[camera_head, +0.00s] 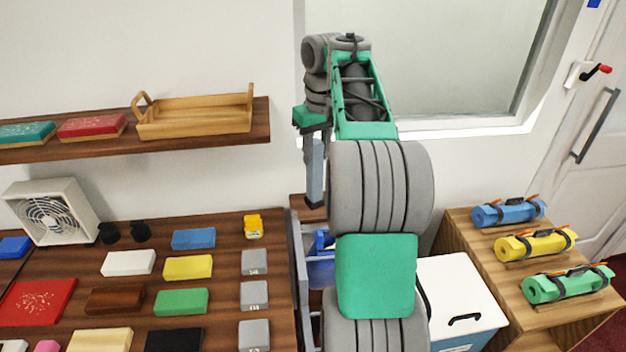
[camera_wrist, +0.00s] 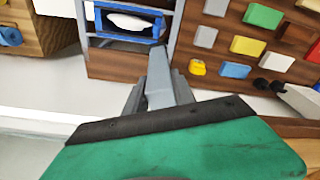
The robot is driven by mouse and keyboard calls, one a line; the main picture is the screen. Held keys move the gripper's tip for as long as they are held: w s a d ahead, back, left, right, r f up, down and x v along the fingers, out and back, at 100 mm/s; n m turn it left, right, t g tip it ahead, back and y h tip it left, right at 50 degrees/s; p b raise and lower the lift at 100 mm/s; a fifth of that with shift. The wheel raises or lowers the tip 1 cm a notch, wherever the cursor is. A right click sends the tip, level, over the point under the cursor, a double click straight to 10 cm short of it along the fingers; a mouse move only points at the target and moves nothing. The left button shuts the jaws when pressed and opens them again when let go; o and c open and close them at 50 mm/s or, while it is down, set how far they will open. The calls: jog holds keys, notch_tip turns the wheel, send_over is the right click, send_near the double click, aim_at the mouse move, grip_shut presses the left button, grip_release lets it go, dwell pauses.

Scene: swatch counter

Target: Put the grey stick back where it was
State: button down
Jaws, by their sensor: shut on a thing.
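My gripper (camera_head: 316,146) is shut on the grey stick (camera_head: 315,178), which hangs down from it in the head view, to the left of my arm and above the gap right of the swatch counter. In the wrist view my gripper (camera_wrist: 160,93) has a finger on each side of the stick (camera_wrist: 159,72), which points away toward a wooden panel below a blue tray. The stick's gripped end is partly hidden by the fingers. It appears clear of any surface.
The swatch counter (camera_head: 225,290) holds coloured blocks, several grey blocks, a small yellow object (camera_head: 253,226) and a fan (camera_head: 50,212). A wall shelf (camera_head: 200,146) bears a wooden tray (camera_head: 195,118). A blue tray (camera_wrist: 127,22) sits in a grey-framed rack. Rolled mats lie right.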

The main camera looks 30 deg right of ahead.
jog(key=w+d+f, duration=0.6)
jog(key=w+f, duration=0.3)
jog(key=f, duration=0.2)
jog(key=shift+w+f, duration=0.3)
jog(key=shift+f, duration=0.1)
jog(key=shift+f, duration=0.15)
jog(key=c, duration=1.1)
grip_release()
jog(key=shift+o, duration=0.2)
notch_tip(320, 180, up, 8)
jog(key=s+p, duration=0.1)
jog(key=p, duration=0.3)
jog(key=shift+a+f, duration=0.1)
